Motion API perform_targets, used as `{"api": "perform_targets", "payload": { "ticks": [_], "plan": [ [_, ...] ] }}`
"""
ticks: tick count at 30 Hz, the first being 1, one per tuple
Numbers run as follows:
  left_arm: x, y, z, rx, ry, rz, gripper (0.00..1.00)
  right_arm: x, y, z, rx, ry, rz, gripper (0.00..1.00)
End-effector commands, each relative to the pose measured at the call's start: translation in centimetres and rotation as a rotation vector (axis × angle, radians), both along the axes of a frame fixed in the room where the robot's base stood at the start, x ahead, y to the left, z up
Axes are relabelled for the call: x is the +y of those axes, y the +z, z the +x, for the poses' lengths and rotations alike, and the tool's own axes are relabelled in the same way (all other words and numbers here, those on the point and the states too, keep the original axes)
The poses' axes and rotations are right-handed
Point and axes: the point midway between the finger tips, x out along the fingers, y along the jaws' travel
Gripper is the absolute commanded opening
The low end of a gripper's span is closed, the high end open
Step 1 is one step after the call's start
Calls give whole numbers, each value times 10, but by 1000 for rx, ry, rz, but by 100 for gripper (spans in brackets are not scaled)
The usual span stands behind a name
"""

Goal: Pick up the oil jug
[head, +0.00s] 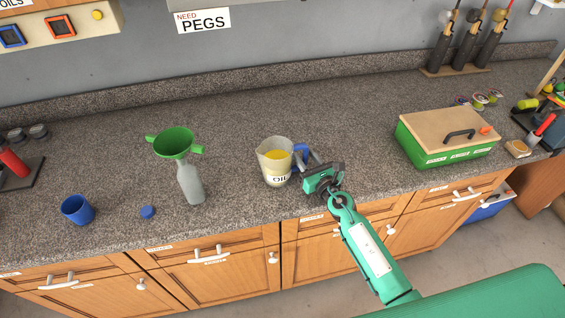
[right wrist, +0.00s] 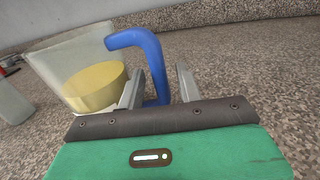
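The oil jug (head: 275,168) is a translucent pitcher with yellow oil inside, an "OIL" label and a blue handle on its right side. It stands upright on the counter. My right gripper (head: 311,164) is at the handle side of the jug. In the right wrist view, the blue handle (right wrist: 152,62) of the jug (right wrist: 90,75) stands between the two fingers of the gripper (right wrist: 160,78). The fingers are apart, with a visible gap between the handle and the right finger. The left finger is close to the handle; contact is unclear. My left gripper is out of view.
A grey bottle (head: 190,185) with a green funnel (head: 173,142) stands left of the jug. A green box with a wooden lid (head: 445,133) is to the right. The speckled counter (head: 345,115) behind the jug is clear.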

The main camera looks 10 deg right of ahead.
Motion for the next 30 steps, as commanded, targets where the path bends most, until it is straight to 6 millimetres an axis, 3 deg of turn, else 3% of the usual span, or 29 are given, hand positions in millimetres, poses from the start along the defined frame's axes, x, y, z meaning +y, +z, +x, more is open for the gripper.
{"api": "perform_targets", "payload": {
  "ticks": [11, 15, 17, 30],
  "plan": [
    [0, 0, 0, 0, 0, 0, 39, 3, 0, 10, 1, 0, 0, 36],
    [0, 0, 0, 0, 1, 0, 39, 3, 0, 10, 1, 0, 0, 8],
    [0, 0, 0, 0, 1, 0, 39, 3, 0, 10, 1, 0, 0, 0],
    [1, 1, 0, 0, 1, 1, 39, 3, 3, 10, -2, 0, 1, 0]
  ]
}}
